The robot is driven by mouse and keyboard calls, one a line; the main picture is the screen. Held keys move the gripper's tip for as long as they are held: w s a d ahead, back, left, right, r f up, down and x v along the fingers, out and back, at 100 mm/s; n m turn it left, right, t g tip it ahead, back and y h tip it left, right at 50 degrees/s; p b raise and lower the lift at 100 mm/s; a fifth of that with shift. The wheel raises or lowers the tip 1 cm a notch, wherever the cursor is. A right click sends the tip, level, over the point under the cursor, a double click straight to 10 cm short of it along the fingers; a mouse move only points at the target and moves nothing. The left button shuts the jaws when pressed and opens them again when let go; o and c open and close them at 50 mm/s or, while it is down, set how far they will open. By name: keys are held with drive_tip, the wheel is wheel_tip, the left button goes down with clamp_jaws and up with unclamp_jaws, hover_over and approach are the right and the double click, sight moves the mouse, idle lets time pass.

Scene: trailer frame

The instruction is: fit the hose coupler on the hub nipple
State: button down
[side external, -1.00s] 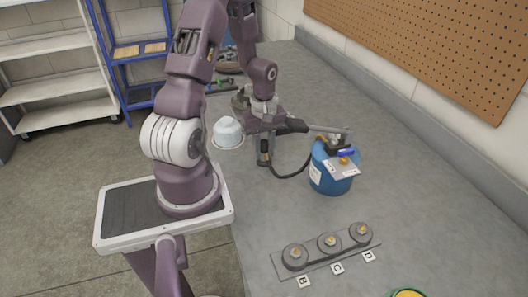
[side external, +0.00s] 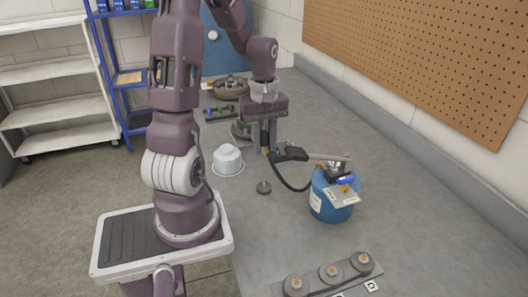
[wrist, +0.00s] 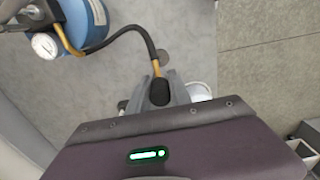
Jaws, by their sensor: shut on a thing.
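My gripper (side external: 263,148) is shut on the hose coupler, a dark sleeve that also shows in the wrist view (wrist: 159,92) between the fingers, with a brass end toward the hose. The black hose (side external: 285,182) runs from the coupler to the blue tank (side external: 325,205). A grey plate holds three round grey hubs, a left one (side external: 296,286), a middle one (side external: 330,274) and a right one (side external: 362,262), each with a small brass nipple on top. The gripper is well behind the hubs, above the bench. The coupler's mouth is hidden.
A small dark disc (side external: 263,187) lies on the bench below the gripper. A white domed container (side external: 228,159) stands left of the gripper. A gauge (wrist: 45,45) shows by the tank. Bench right of the tank is clear up to the pegboard wall (side external: 420,60).

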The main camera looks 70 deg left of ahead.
drive_tip(key=shift+r, duration=0.65)
drive_tip(key=w+a+f+n, duration=0.1)
drive_tip(key=a+n, duration=0.1)
drive_tip(key=a, duration=0.6)
drive_tip(key=w+a+f+n, duration=0.1)
drive_tip(key=w+a+n, duration=0.1)
drive_tip(key=a, duration=0.5)
drive_tip(key=w+a+f+n, duration=0.1)
drive_tip(key=w+a+n, duration=0.1)
drive_tip(key=a, duration=0.6)
drive_tip(key=shift+a, duration=0.35)
drive_tip(key=shift+f, duration=2.3)
